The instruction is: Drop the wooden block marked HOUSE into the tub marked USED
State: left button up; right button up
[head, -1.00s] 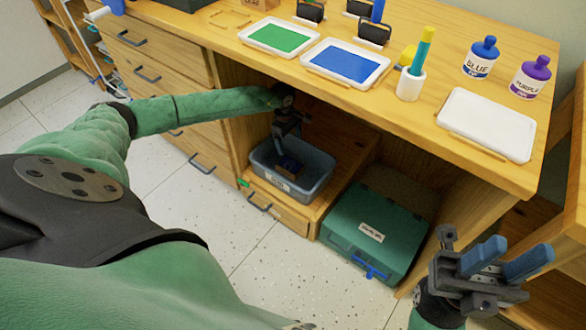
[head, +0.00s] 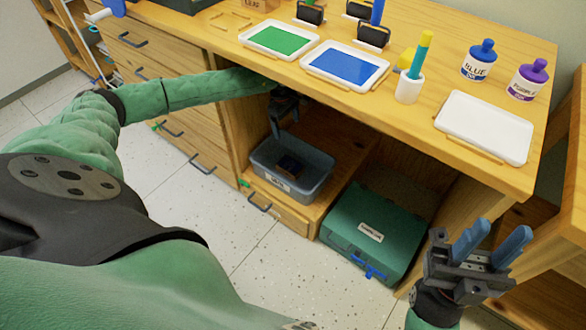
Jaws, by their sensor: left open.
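A grey-blue tub (head: 318,184) sits on the low wooden shelf under the table; the label on its front is too small to read. A small dark, brownish block-like thing (head: 290,166) lies inside the tub; any marking on it cannot be read. My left gripper (head: 285,128) is open, in shadow under the tabletop, above the tub's back left part and apart from the thing inside. My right gripper (head: 490,245) is open and empty at the lower right, its two blue fingers apart.
The wooden table (head: 420,125) above carries a green pad (head: 280,39), a blue pad (head: 345,64), a white tray (head: 484,126), a cup (head: 409,87) and ink bottles (head: 480,60). A green case (head: 372,235) stands right of the tub. The floor in front is clear.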

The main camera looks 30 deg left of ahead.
pick_arm(q)
jog(key=shift+r, duration=0.35)
jog(key=shift+r+p, duration=0.9)
jog(key=shift+r, duration=0.75)
dwell(0.3)
dwell(0.5)
